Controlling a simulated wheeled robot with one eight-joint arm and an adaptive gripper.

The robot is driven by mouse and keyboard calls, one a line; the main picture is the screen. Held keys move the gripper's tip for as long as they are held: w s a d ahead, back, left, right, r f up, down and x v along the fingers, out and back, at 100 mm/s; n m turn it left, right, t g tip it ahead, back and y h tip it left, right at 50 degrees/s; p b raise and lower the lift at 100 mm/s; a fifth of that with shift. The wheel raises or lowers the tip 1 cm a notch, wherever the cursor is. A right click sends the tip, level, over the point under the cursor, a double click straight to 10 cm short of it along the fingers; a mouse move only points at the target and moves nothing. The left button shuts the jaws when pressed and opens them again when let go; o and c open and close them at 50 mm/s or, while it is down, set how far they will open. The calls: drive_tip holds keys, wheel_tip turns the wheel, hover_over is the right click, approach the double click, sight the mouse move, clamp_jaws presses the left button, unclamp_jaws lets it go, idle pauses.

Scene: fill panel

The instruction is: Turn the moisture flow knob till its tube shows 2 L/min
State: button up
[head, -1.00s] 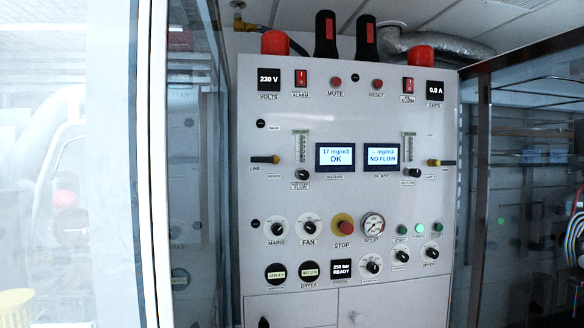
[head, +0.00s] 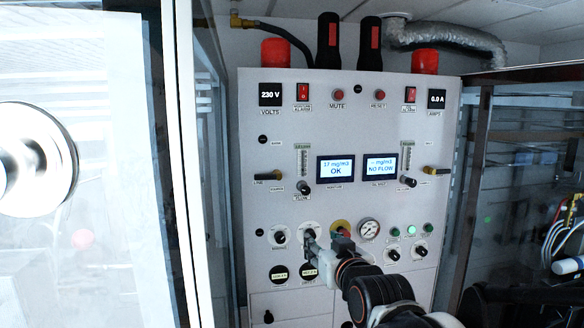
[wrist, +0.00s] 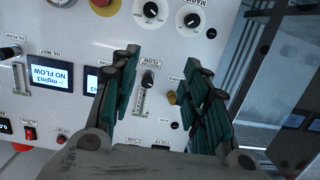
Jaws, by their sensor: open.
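The moisture flow knob (head: 303,188) is a small black knob on the left of the white panel. Its clear upright tube (head: 302,161) with a scale is just above it; the reading is too small to tell. My gripper (head: 326,241) is open and empty in front of the panel, lower than the knob. In the wrist view the knob (wrist: 148,79) and tube (wrist: 141,102) appear upside down between the spread green fingers (wrist: 160,58). The fingers do not appear to touch the knob. The moisture display (head: 336,168) shows 17 mg/m3 OK.
The oil mist display (head: 380,167) reads NO FLOW, with its own flow knob (head: 408,182) at right. The fan knob (head: 311,231) and stop button (head: 341,228) are close to my gripper. A glass door edge stands at left.

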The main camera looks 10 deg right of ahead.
drive_tip(key=t+p, duration=0.2)
drive_tip(key=p, duration=0.1)
approach(306, 190)
drive_tip(key=w+p, duration=0.1)
drive_tip(key=w, duration=0.8)
drive_tip(key=shift+w+p, duration=0.2)
drive_tip(key=shift+p, duration=0.1)
clamp_jaws()
